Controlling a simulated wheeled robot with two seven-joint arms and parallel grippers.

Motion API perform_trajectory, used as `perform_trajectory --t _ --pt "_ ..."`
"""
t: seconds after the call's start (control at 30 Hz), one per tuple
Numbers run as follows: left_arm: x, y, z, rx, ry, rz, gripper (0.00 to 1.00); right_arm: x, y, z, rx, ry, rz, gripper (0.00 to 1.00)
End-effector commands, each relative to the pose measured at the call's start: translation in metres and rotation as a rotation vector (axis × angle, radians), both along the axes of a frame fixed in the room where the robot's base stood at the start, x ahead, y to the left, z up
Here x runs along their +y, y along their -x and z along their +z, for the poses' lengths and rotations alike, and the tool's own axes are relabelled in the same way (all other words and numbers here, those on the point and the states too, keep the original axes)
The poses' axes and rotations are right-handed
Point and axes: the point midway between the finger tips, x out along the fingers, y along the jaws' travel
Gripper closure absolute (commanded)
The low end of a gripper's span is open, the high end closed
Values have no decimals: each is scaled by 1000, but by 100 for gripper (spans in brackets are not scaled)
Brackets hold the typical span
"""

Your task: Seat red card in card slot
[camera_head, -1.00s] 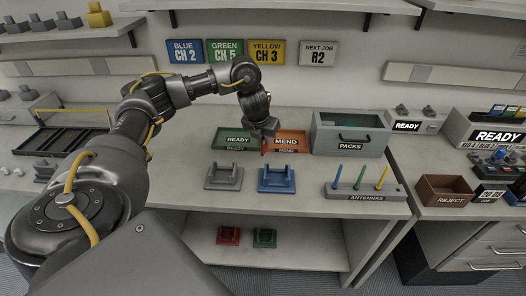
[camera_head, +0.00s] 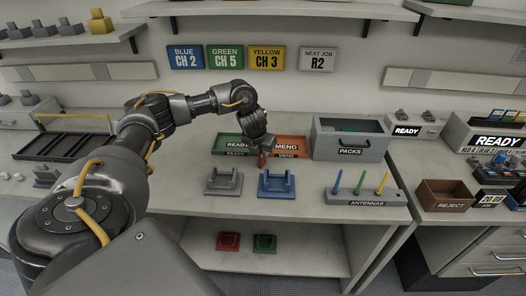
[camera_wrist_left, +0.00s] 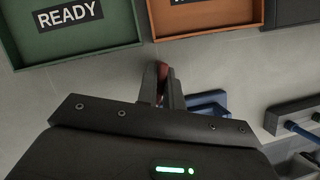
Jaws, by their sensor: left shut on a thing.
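My left gripper (camera_head: 262,153) is above the bench, just in front of the green and orange trays and behind the blue cradle. It is shut on a small red piece, the red card (camera_head: 262,160), which hangs below the fingers. In the left wrist view the red card (camera_wrist_left: 161,80) shows as a narrow strip between the two fingers (camera_wrist_left: 161,88). Most of the card is hidden by the fingers. I cannot make out a card slot for certain in either view. My right gripper is not in view.
A blue cradle (camera_head: 277,186) and a grey cradle (camera_head: 223,184) stand at the front. Behind are the green READY tray (camera_head: 226,154), the orange MEND tray (camera_head: 300,154) and the grey PACKS bin (camera_head: 350,141). The antenna block (camera_head: 366,198) stands to the right.

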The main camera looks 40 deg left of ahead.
Motion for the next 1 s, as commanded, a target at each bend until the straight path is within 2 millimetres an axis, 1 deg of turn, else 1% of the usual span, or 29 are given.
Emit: perform_trajectory --t 0.03,0.07,0.1,0.2,0.23,0.47,0.57,0.63,0.77,0.87,0.9,1.0 --pt "0 0 -3 1 0 0 100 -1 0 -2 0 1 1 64" --pt "0 0 -3 1 0 0 90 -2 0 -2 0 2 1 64" --pt "0 0 -2 0 0 0 85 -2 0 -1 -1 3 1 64" --pt "0 0 -2 1 0 0 72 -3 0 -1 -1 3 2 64" --pt "0 0 -2 1 0 0 70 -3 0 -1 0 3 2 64" --pt "0 0 -2 0 0 0 70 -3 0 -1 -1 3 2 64" --pt "0 0 3 0 0 0 70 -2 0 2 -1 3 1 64" --pt "-1 3 8 -1 0 -1 70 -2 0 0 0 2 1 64" --pt "-3 10 30 -5 -1 -2 70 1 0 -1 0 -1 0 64" --pt "-5 18 52 -6 -1 -2 70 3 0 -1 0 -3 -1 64" --pt "-5 22 66 -6 -3 -3 70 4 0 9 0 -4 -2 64" --pt "-7 29 84 -5 -2 -3 70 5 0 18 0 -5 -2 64"
